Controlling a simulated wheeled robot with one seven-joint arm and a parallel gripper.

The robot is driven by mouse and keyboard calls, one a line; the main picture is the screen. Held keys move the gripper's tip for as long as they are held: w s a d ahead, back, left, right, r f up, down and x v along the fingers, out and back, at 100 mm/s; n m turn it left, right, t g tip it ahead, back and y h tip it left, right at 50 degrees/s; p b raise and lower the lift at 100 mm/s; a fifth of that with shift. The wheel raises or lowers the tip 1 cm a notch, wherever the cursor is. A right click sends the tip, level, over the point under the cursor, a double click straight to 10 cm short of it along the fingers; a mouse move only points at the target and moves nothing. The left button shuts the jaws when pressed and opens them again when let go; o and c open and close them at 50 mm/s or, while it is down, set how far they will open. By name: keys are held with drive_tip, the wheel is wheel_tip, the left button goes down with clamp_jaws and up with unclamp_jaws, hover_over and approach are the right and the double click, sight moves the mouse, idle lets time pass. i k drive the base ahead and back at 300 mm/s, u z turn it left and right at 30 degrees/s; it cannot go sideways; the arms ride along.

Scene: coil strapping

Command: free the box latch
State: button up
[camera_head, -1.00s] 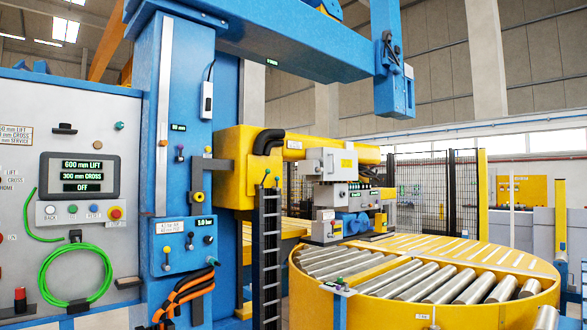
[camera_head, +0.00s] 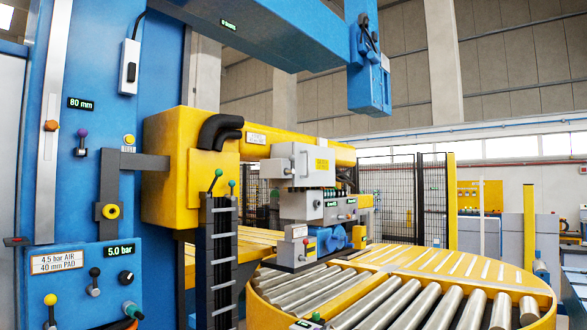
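A light grey box (camera_head: 302,166) with a small yellow label sits on the yellow arm of the strapping machine, near the middle of the view. A small fitting (camera_head: 291,164) on the box's front face may be the latch, but it is too small to tell its state. My gripper is not in view.
A round yellow roller table (camera_head: 412,260) fills the lower right. A dark upright rack (camera_head: 221,262) with lever knobs stands left of the box. A blue column (camera_head: 85,200) with levers rises at the left, and a blue head (camera_head: 369,88) hangs above.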

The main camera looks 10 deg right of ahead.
sight(292, 159)
drive_tip(key=i, duration=1.15)
drive_tip(key=z, duration=0.4)
drive_tip(key=i, duration=1.35)
drive_tip(key=z, duration=0.35)
